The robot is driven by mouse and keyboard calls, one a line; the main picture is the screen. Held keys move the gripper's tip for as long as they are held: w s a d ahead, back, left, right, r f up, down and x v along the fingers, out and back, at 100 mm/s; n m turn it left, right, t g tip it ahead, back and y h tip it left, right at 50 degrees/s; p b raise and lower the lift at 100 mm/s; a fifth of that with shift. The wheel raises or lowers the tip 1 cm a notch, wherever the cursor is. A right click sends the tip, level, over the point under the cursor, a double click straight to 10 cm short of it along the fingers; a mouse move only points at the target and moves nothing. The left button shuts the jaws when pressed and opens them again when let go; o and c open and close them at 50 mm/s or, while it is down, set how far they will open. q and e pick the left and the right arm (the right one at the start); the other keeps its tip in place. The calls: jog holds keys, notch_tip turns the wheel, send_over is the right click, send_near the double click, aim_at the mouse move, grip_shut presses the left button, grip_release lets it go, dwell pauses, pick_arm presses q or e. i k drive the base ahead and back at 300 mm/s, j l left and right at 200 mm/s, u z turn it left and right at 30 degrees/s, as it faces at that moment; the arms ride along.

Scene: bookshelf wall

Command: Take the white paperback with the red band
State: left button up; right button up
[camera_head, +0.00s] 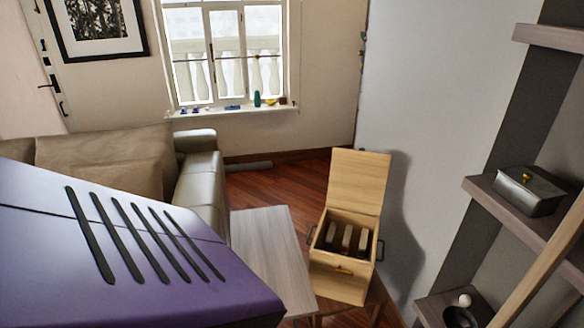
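I cannot make out a white paperback with a red band anywhere in the head view. An open wooden box (338,282) holds a few upright, book-like items (346,239) with pale and dark parts. They are too small to tell whether one has a red band. Neither my left nor my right gripper is in view.
The box's lid (358,182) stands raised at its back. A pale wooden table (268,262) stands left of it, with a sofa (200,165) behind. At right, wall shelves (480,188) hold a grey metal box (528,190) and a dark round pot (459,317). A slanted wooden rail (545,262) crosses before them.

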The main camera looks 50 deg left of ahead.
aim_at(346, 245)
jog(key=u, duration=1.3)
